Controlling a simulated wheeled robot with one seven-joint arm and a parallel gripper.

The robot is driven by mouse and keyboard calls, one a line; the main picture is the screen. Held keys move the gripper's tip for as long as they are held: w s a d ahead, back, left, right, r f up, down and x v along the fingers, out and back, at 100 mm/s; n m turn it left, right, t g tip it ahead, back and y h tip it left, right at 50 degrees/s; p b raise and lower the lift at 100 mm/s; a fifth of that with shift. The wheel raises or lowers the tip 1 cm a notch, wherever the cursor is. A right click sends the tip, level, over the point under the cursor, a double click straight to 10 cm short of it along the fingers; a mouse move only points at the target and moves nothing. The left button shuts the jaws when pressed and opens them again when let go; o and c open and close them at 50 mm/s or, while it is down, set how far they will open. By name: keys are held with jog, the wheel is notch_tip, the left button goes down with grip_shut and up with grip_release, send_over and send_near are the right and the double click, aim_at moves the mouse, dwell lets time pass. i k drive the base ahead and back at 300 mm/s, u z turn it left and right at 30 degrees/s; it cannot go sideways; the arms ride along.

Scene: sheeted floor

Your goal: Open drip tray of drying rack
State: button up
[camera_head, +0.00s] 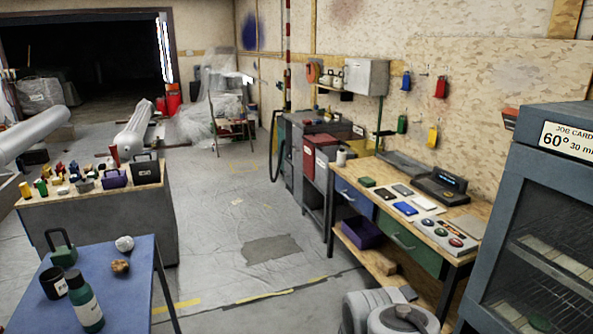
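The drying rack (521,190) is a dark blue-grey cabinet at the right edge, cut off by the frame. It has a glazed or mesh front, with wire shelves (556,262) and pale flat pieces behind it. I cannot make out the drip tray; the bottom of the rack is outside the picture. My gripper is not in view, so its state and its distance from the rack do not show.
A wooden workbench (345,178) with drawers stands left of the rack. A blue table (125,290) with a green bottle (85,303) is at lower left. Behind it is a wood-topped counter (140,187) with small items. The sheeted floor (225,230) between is largely clear.

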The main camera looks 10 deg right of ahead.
aim_at(414, 169)
jog(key=z, duration=0.45)
jog(key=i, duration=2.75)
jog(key=u, duration=0.5)
jog(key=i, duration=1.85)
jog(key=u, duration=0.55)
